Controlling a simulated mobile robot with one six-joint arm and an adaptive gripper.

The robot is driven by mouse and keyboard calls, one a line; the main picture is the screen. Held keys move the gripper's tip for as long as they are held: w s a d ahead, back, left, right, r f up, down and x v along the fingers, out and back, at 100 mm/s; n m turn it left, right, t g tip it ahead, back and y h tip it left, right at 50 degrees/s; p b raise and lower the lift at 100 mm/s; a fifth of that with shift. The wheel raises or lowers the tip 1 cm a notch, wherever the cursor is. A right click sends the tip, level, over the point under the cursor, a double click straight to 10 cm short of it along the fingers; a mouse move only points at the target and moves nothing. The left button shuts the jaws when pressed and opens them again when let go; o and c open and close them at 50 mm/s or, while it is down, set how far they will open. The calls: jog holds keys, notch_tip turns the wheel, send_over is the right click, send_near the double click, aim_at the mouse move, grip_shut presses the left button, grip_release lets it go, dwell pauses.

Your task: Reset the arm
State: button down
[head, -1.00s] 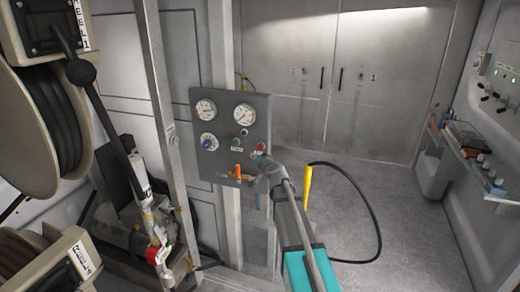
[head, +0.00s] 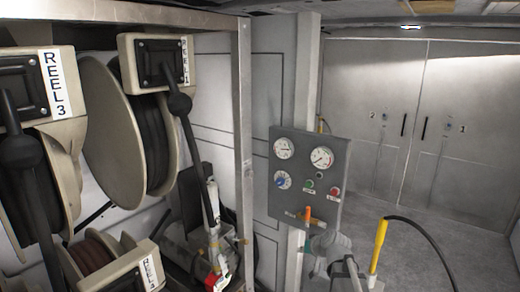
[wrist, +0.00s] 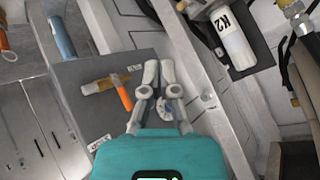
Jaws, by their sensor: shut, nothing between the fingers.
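My gripper (wrist: 159,76) is in the wrist view, its two fingers close together and nothing held between them. It points toward the grey gauge panel (wrist: 75,77), which has an orange-handled valve (wrist: 122,94). In the head view, my gripper (head: 322,246) is at the lower right edge of the gauge panel (head: 304,220), near the orange valve handle (head: 308,213). I cannot tell whether it touches the panel. Most of my arm is out of the head view.
Hose reels stand at the left: Reel 1 (head: 103,105), Reel 3 (head: 30,190) and another below. A metal post (head: 243,120) stands between them and the panel. A yellow handle with a black hose (head: 379,246) is right of my gripper. Grey doors (head: 400,125) close the back; floor before them is clear.

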jog(key=s+d+f+g+h, duration=0.1)
jog(key=s+f+g+h, duration=0.1)
jog(key=s, duration=0.8)
jog(key=s+d+f+g+h, duration=0.1)
jog(key=s+f+g+h, duration=0.2)
jog(key=s, duration=0.8)
jog(key=f+g, duration=0.1)
jog(key=g, duration=0.1)
jog(key=shift+g, duration=0.4)
jog(key=shift+a, duration=0.1)
